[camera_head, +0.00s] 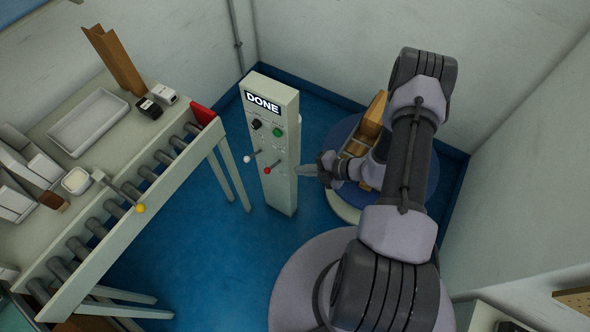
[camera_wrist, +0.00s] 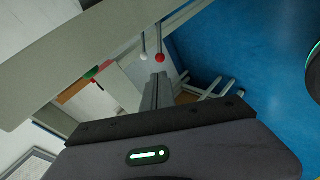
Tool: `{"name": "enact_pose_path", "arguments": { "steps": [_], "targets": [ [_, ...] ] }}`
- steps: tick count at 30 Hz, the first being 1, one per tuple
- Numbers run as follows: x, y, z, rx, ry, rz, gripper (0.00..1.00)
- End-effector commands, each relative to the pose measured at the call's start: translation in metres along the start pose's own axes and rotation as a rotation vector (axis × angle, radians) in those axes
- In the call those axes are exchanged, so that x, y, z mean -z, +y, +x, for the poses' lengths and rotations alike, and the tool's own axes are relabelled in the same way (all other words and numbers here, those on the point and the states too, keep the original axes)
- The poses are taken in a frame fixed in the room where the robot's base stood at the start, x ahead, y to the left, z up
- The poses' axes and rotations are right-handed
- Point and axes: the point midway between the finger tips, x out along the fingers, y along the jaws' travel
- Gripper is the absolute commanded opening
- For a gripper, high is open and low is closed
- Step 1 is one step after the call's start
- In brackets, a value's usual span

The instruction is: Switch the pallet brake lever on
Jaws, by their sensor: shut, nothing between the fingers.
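A grey control post (camera_head: 283,185) stands mid-picture with a lit "DONE" display (camera_head: 263,103). It carries one lever with a white knob (camera_head: 247,159) and one with a red knob (camera_head: 266,174). A third lever, with a yellow knob (camera_head: 141,208), sticks out at the conveyor's side. I cannot read which is the pallet brake lever. My gripper (camera_head: 302,171) is shut and empty, just right of the post, apart from the red knob. In the wrist view my gripper (camera_wrist: 158,80) points toward the white knob (camera_wrist: 144,56) and red knob (camera_wrist: 160,58).
A roller conveyor (camera_head: 185,165) and bench with a white tray (camera_head: 88,121) stand left. A black knob (camera_head: 257,124) and green button (camera_head: 277,132) sit above the levers. A round platform with wooden pieces (camera_head: 372,120) is behind my arm. Blue floor (camera_head: 190,260) is clear between conveyor and post.

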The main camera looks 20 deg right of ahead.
Motion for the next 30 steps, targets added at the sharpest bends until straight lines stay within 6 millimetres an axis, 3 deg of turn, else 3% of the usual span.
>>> {"name": "enact_pose_path", "arguments": {
  "steps": [9, 15, 21, 30],
  "targets": [
    [0.000, -0.004, 0.073, 0.002, 0.004, -0.004, 0.00],
    [0.000, -0.003, 0.105, 0.001, 0.003, -0.003, 0.00],
    [0.000, -0.001, 0.115, 0.001, 0.001, -0.002, 0.00],
    [0.000, 0.000, 0.115, 0.001, 0.000, -0.002, 0.00]
  ]
}}
